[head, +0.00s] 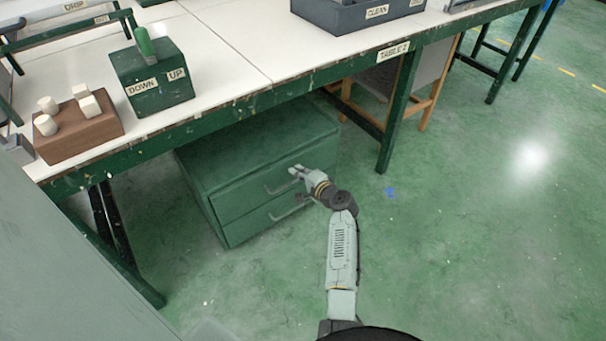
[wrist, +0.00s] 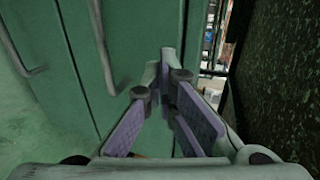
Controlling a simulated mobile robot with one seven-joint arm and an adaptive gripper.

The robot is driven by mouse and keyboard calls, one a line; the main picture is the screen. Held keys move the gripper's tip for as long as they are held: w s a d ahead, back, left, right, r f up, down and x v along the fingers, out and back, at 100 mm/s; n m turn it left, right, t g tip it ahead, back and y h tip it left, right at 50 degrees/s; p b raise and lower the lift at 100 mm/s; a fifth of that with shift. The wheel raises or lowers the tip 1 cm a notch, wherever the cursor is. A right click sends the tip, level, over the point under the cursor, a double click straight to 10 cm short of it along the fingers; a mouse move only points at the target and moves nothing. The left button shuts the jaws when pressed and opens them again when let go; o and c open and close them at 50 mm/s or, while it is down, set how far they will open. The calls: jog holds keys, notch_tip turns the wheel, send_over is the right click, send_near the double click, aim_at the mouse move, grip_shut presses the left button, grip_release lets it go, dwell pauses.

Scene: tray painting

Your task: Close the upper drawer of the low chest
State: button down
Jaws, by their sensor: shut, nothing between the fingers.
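The low green chest (head: 240,150) stands on the floor under the table. Its upper drawer (head: 240,200) has a bar handle and looks about in line with the lower drawer (head: 240,229) in the head view; I cannot tell if a small gap remains. My gripper (head: 294,171) is at the upper drawer's front, near the right end of its handle. In the wrist view the shut, empty fingers (wrist: 166,62) point at the green front, beside the upper handle (wrist: 102,48); I cannot tell whether they touch it. The lower handle (wrist: 22,48) is farther left.
The long white table (head: 230,40) overhangs the chest, with a green leg (head: 398,120) to the right. A green box (head: 160,85) and a brown block with white pegs (head: 75,132) stand on it. The floor at right is clear.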

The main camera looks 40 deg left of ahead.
jog(key=v, duration=1)
jog(key=shift+d, duration=0.3)
jog(key=shift+s, duration=0.1)
